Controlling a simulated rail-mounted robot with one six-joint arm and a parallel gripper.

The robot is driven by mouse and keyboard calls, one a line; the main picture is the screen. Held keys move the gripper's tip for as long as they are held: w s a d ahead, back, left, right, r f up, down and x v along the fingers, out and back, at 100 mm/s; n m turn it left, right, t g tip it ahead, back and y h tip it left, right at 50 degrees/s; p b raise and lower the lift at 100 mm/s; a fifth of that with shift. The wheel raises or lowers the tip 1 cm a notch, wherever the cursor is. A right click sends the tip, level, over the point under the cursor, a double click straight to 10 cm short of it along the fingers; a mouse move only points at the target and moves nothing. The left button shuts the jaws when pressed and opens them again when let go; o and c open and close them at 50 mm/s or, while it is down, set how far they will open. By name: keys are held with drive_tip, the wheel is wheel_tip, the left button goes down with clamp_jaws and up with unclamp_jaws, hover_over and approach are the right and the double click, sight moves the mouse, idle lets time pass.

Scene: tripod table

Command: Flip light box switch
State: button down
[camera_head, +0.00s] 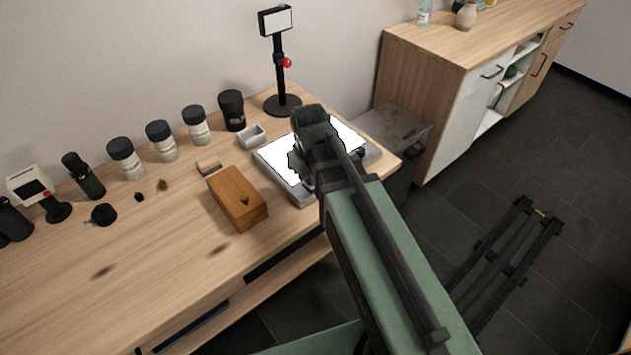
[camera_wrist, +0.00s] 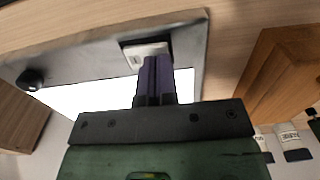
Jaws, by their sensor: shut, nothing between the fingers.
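The light box (camera_head: 277,163) lies flat near the table's right end, with a glowing white panel and a grey frame. It fills much of the wrist view (camera_wrist: 95,96), where its frame bears a black knob (camera_wrist: 31,79) and a white rocker switch (camera_wrist: 145,50) in a dark recess. My gripper (camera_wrist: 157,62) is shut and empty, with its fingertips over the switch's lower right part. I cannot tell whether they touch it. In the head view my arm covers the switch, the knob and most of the gripper.
A wooden box (camera_head: 237,199) stands left of the light box. A small white tray (camera_head: 252,136) and a black stand with a screen (camera_head: 275,20) are behind it. Several lidded jars (camera_head: 161,141) line the wall. A cabinet (camera_head: 450,95) stands to the right. The front left tabletop is clear.

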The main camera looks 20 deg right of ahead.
drive_tip(key=shift+f+b, duration=0.45)
drive_tip(key=shift+r, duration=0.1)
wheel_tip(320, 180, up, 7)
drive_tip(key=p, duration=0.7)
drive_tip(key=s+r+m+p, duration=0.1)
drive_tip(key=s+m, duration=0.3)
drive_tip(key=s, duration=0.2)
